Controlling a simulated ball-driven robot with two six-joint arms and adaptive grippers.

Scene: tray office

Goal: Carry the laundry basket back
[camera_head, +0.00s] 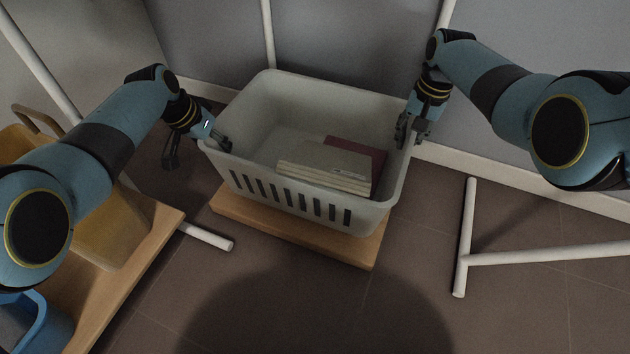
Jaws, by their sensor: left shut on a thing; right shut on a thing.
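The laundry basket (290,198) is a light grey open tub with slots in its front wall. It is in the middle of the head view, over a low wooden board (290,237); I cannot tell whether it rests on it. A grey-beige book (325,165) and a dark red book (372,157) lie inside. My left gripper (197,150) is shut on the basket's left rim, one finger inside and one outside. My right gripper (413,133) is shut on the right rim.
At the left, a wooden table (150,245) holds a tan container (110,235) and a blue container (35,325). White metal legs (467,235) stand at the right, and another foot (207,236) is at the left. Grey panels are behind. The floor in front is clear.

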